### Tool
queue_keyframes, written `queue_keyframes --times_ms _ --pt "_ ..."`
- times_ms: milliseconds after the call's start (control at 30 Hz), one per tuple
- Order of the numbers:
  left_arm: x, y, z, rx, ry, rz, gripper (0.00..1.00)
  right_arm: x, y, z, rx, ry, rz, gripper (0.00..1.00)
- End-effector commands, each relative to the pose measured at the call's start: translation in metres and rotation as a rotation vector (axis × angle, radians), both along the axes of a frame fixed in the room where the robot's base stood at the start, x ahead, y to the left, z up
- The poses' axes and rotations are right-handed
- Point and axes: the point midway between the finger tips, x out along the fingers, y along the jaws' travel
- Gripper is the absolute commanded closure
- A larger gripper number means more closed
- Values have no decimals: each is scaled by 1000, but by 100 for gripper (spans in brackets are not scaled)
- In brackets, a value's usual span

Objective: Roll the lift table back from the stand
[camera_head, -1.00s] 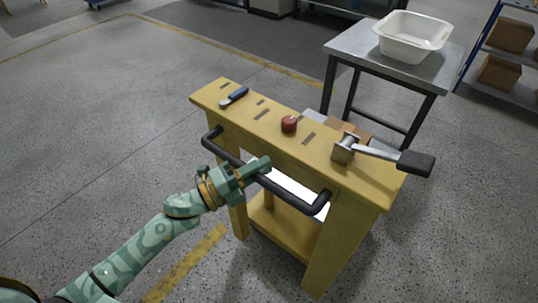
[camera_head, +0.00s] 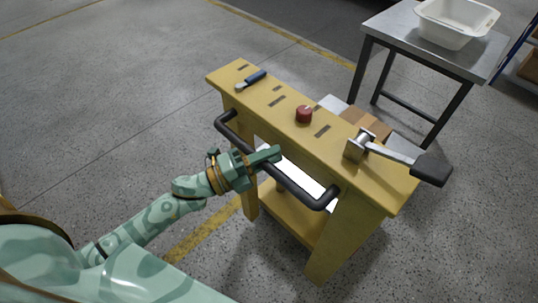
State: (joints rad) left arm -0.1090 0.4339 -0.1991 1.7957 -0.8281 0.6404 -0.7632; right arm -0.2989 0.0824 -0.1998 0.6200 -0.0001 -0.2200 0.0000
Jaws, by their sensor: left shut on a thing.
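The lift table (camera_head: 255,94) is a yellow, bench-like unit with a black bar handle (camera_head: 310,198) along its near side. It stands in the middle of the camera_head view. My left gripper (camera_head: 262,158) is shut on the handle, left of its middle. The stand (camera_head: 400,25) is a grey metal-topped table at the upper right, apart from the lift table, with floor showing between them. A white tub (camera_head: 450,40) sits on the stand. My right gripper is not in view.
On the yellow top are a blue-handled tool (camera_head: 252,80), a red knob (camera_head: 304,114) and a metal lever with a black grip (camera_head: 432,169). Cardboard-brown and white pieces show behind it. The concrete floor (camera_head: 120,100) to the left is clear.

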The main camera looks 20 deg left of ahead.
Motion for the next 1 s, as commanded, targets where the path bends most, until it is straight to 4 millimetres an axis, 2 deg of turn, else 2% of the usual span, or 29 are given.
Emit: queue_keyframes --times_ms 33,100,633,767,1000 --pt "0 0 -1 2 2 1 70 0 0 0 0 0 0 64" --pt "0 0 -1 1 2 1 57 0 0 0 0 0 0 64" --pt "-5 5 -2 1 3 1 57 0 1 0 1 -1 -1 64" --pt "-23 20 -7 2 5 1 57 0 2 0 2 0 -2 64" --pt "-71 65 -19 2 7 1 57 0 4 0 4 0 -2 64"
